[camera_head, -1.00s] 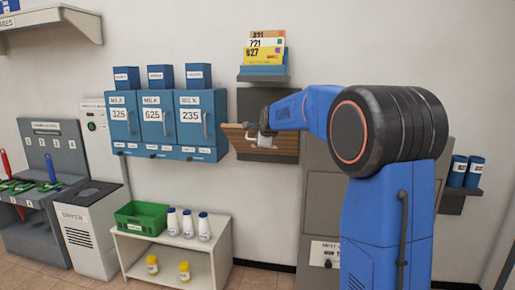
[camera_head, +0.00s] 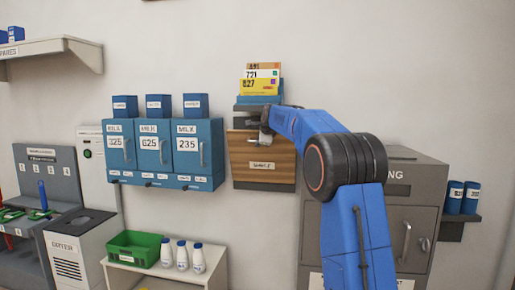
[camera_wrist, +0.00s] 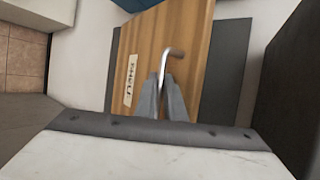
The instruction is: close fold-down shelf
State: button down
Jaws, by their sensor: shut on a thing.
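The fold-down shelf (camera_head: 263,176) is a wooden panel with a white label on a dark grey wall plate (camera_head: 264,187). It stands nearly upright against the plate in the head view. In the wrist view the wooden panel (camera_wrist: 188,40) fills the middle, with a grey metal handle (camera_wrist: 176,52) near its edge. My gripper (camera_head: 265,132) is at the panel's top edge. In the wrist view my gripper's fingers (camera_wrist: 162,98) are closed around the lower end of the handle. The contact itself is partly hidden by the fingers.
Above the shelf a small ledge holds a blue box (camera_head: 260,98) with numbered cards. Blue milk lockers (camera_head: 166,152) hang to the left. A grey cabinet (camera_head: 402,230) stands to the right, behind my arm. A white stand (camera_head: 170,275) with a green crate (camera_head: 134,249) is below left.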

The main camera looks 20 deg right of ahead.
jog(key=shift+w+d+r, duration=0.3)
jog(key=shift+d+r, duration=0.1)
jog(key=shift+d, duration=0.05)
jog(key=c, duration=2.1)
grip_release()
jog(key=v, duration=1.7)
jog(key=shift+s+a+f, duration=0.15)
jog(key=shift+a, duration=0.2)
